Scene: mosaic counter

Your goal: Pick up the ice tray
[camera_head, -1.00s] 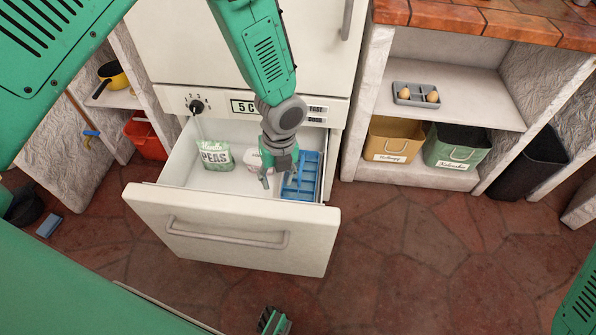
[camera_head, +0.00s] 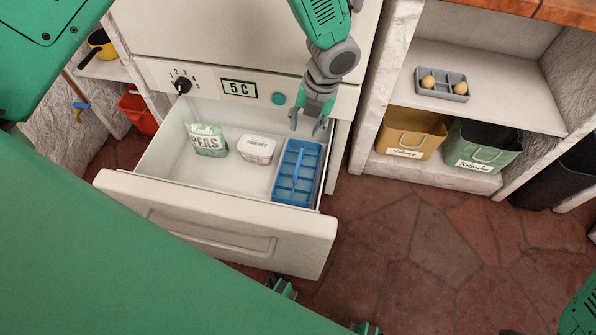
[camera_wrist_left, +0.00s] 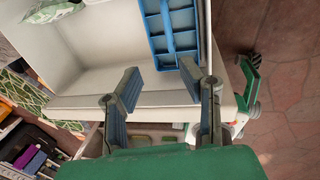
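The blue ice tray (camera_head: 297,176), with several compartments, lies in the right end of the open drawer. It also shows at the top of the left wrist view (camera_wrist_left: 172,33). My left gripper (camera_head: 307,124) is above the tray's far end in the head view, pointing down. In the left wrist view its fingers (camera_wrist_left: 160,86) are spread, with nothing between them, and the tray looks apart from them. My right gripper cannot be made out clearly; small green and grey parts of me show at the head view's bottom edge.
The white drawer (camera_head: 260,238) also holds a peas bag (camera_head: 206,141) and a white tub (camera_head: 257,149). The freezer front (camera_head: 225,84) rises behind. Shelves at right hold an egg tray (camera_head: 442,84), a yellow bin (camera_head: 408,135) and a green bin (camera_head: 482,148). Floor right of the drawer is clear.

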